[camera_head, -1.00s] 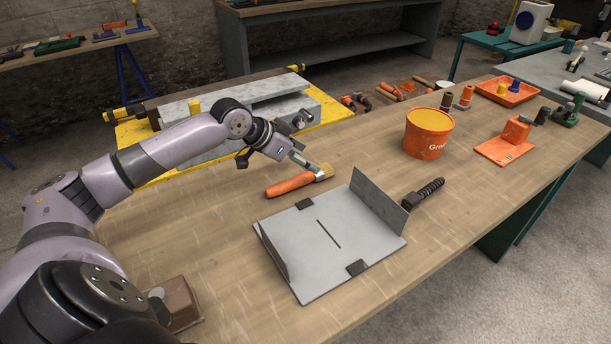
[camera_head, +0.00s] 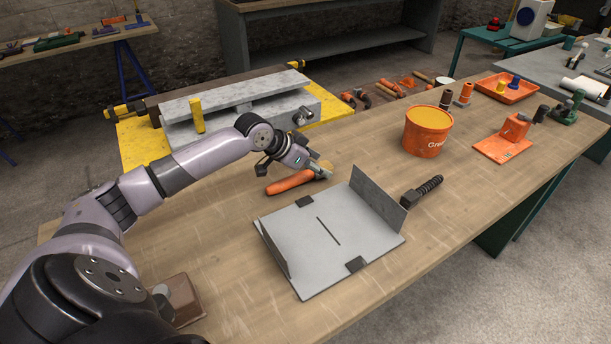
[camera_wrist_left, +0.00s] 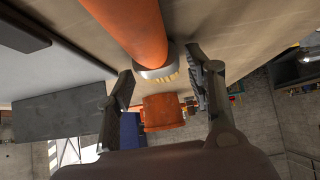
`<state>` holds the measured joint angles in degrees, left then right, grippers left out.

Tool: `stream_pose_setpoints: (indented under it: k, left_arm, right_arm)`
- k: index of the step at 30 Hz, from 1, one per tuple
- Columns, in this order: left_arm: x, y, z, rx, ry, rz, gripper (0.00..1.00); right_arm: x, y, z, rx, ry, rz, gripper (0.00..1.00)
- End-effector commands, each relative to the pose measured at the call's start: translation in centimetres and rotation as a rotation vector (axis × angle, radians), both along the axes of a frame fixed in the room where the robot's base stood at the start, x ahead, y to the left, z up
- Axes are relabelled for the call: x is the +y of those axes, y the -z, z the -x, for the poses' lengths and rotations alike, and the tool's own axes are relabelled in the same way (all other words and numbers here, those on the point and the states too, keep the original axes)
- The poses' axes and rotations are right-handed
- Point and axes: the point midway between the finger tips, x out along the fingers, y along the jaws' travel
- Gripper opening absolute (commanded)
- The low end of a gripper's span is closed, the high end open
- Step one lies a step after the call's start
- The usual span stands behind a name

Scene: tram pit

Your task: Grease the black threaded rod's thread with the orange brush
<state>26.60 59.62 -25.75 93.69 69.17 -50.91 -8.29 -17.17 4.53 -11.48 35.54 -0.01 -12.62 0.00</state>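The orange brush (camera_head: 289,183) lies on the wooden table, bristle end to the right. My left gripper (camera_head: 321,170) is over its ferrule end and partly hides it. In the left wrist view the gripper (camera_wrist_left: 160,68) is open, with the brush handle (camera_wrist_left: 133,28) and ferrule near the gap between its fingers. I cannot tell whether they touch. The black threaded rod (camera_head: 423,191) lies on the table beside a grey plate's upright wall. The orange grease bucket (camera_head: 428,143), yellow inside, stands behind the rod; it also shows in the left wrist view (camera_wrist_left: 163,112). My right gripper is out of view.
The grey plate (camera_head: 300,255) with upright walls lies in front of the brush. A yellow-trimmed platform with a metal rail (camera_head: 235,95) is behind the table's left part. An orange stand (camera_head: 505,142) and orange tray (camera_head: 508,90) are right of the bucket. The front right table area is clear.

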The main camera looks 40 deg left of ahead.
Motion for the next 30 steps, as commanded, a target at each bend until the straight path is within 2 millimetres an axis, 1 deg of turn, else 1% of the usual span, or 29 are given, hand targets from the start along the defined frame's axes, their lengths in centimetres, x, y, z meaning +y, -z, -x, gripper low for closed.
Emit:
stream_pose_setpoints:
  k: [1, 2, 17, 25, 30]
  left_arm:
    - [0.0, 0.0, 0.0, 0.000, 0.000, 0.000, 0.43]
    - [0.0, 0.0, 0.0, 0.000, 0.000, 0.000, 0.41]
    - [0.0, 0.0, 0.0, 0.000, 0.000, 0.000, 0.08]
    - [0.0, -0.2, 0.0, -0.001, 0.000, 0.000, 0.07]
    - [0.0, -1.2, -0.1, -0.004, 0.000, 0.000, 0.07]
  right_arm:
    - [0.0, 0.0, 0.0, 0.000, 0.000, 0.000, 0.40]
    - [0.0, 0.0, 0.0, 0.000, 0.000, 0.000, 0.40]
    - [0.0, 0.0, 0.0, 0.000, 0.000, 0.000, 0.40]
    - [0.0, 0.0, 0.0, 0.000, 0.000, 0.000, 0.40]
    - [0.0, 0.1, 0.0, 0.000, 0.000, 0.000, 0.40]
